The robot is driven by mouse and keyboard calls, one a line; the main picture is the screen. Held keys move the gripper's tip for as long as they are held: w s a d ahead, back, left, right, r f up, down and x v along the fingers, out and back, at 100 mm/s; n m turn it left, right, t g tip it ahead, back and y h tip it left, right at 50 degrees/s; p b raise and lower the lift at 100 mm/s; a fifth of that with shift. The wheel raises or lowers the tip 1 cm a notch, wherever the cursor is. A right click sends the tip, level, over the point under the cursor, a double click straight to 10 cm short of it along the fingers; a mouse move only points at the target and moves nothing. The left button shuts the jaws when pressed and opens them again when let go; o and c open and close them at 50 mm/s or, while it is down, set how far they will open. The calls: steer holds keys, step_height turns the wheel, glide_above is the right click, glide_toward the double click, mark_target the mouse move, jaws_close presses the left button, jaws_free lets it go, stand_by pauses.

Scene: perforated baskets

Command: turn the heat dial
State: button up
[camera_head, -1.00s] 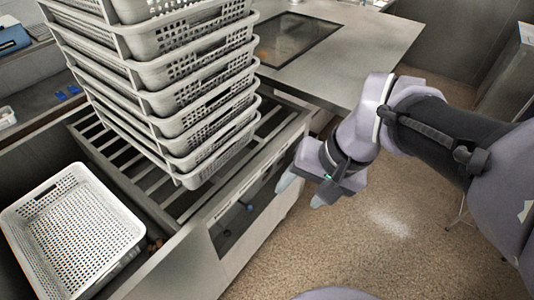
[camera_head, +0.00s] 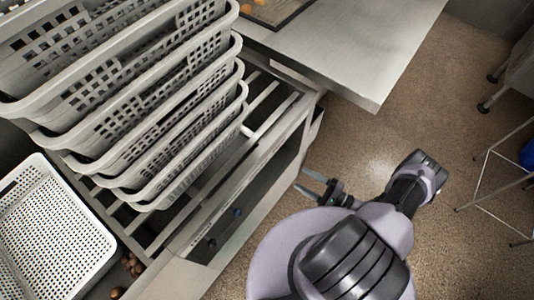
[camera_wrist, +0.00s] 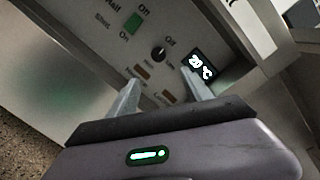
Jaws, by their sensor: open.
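The heat dial (camera_wrist: 158,54) is a small round dark knob on a pale control panel (camera_wrist: 95,45) in the wrist view. A lit display (camera_wrist: 201,67) reading 20 °C sits just right of it. My gripper (camera_wrist: 161,78) is open and empty, its two fingers pointing at the panel. The dial shows beyond the fingertips, roughly between them, and looks apart from them. In the head view my gripper (camera_head: 306,181) is beside the front of the metal unit; the dial cannot be made out there.
A green switch (camera_wrist: 133,22) is on the panel near the dial. Stacked perforated baskets (camera_head: 150,90) stand on the slatted unit, with a white basket (camera_head: 45,235) at left. A metal counter (camera_head: 345,45) juts out behind; open floor (camera_head: 440,110) lies right.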

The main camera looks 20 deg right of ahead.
steer(key=b+x, duration=0.2)
steer(key=x, duration=1.3)
steer(key=shift+w+a+b, duration=0.15)
steer(key=shift+a+b, duration=0.2)
jaws_close()
